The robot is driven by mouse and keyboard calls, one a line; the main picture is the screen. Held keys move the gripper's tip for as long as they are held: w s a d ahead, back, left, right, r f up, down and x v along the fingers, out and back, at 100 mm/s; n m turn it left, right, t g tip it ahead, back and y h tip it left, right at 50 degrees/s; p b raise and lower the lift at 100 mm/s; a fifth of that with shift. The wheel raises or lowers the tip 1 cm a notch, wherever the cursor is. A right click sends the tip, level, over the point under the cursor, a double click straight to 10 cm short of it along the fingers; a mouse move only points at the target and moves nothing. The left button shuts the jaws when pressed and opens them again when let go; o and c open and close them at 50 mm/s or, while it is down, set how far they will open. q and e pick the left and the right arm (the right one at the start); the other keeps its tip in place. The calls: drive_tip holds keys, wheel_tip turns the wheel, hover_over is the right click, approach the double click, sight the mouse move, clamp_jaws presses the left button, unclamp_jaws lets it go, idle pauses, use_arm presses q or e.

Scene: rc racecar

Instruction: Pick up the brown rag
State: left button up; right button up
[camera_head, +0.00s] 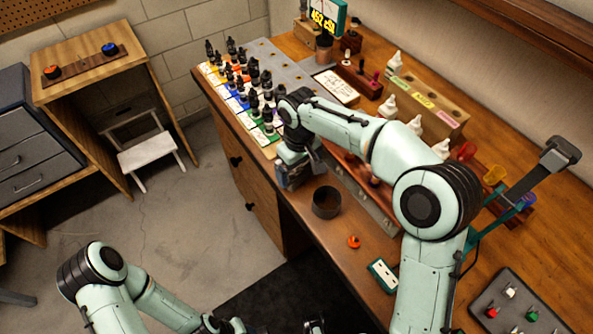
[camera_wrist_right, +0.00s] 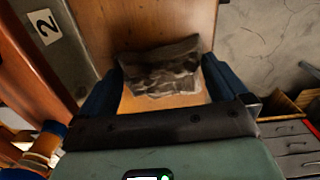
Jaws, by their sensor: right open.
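The rag (camera_wrist_right: 160,66) shows in the right wrist view as a dark, crumpled brown-grey cloth on the wooden bench top. My right gripper (camera_wrist_right: 160,88) is open, with one blue finger on each side of the rag. The fingers do not look closed on it. In the head view my right gripper (camera_head: 293,176) is low at the bench's front edge, and the rag is hidden there. My left arm is at the bottom left of the head view; its gripper is at most partly in the frame and its jaws cannot be made out.
A dark round cup (camera_head: 326,204) stands just right of my right gripper. An orange ring (camera_head: 353,242) lies nearer. Several dark bottles on coloured strips (camera_head: 247,95) stand behind the gripper. A wooden block with white bottles (camera_head: 425,107) is at the back.

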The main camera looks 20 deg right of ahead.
drive_tip(key=c, duration=0.7)
drive_tip(key=shift+c, duration=0.2)
